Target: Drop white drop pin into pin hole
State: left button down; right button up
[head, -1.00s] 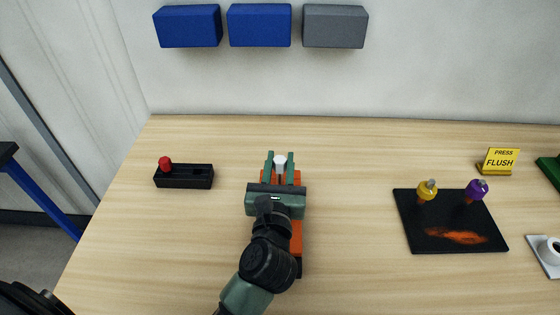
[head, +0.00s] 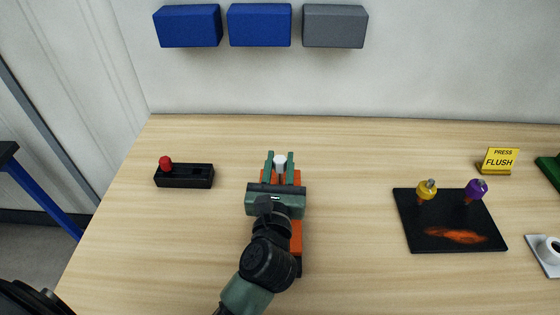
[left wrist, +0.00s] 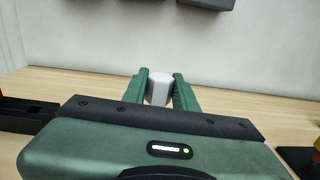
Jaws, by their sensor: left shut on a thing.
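My left gripper (head: 280,163) is shut on the white drop pin (head: 280,161), whose white top shows between the two green fingers. The pin also shows between the fingers in the left wrist view (left wrist: 159,89). An orange and black block (head: 296,240) lies under my left gripper and arm, which cover most of it. No pin hole can be made out, and the lower end of the pin is hidden. My right gripper is in neither view.
A black holder (head: 195,178) with a red peg (head: 165,163) stands left of the gripper. A black mat (head: 440,215) bears a yellow-topped pin (head: 427,189) and a purple-topped pin (head: 476,190) at the right. A yellow PRESS FLUSH sign (head: 500,161) stands behind it. The table between is clear.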

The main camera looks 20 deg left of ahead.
aim_at(280, 178)
pick_arm(q)
jog(key=shift+f+b, duration=1.5)
jog(key=shift+f, duration=0.4)
jog(key=shift+r, duration=0.1)
jog(key=shift+r+p, duration=1.45)
jog(key=shift+p, duration=0.15)
jog(key=shift+p, duration=0.35)
dwell(0.4)
jog(key=shift+f+b, duration=1.25)
jog(key=shift+f, duration=0.25)
jog(key=c, duration=1)
grip_release()
jog(key=shift+c, duration=0.2)
jog(key=shift+f, duration=0.1)
jog(key=shift+s, duration=0.15)
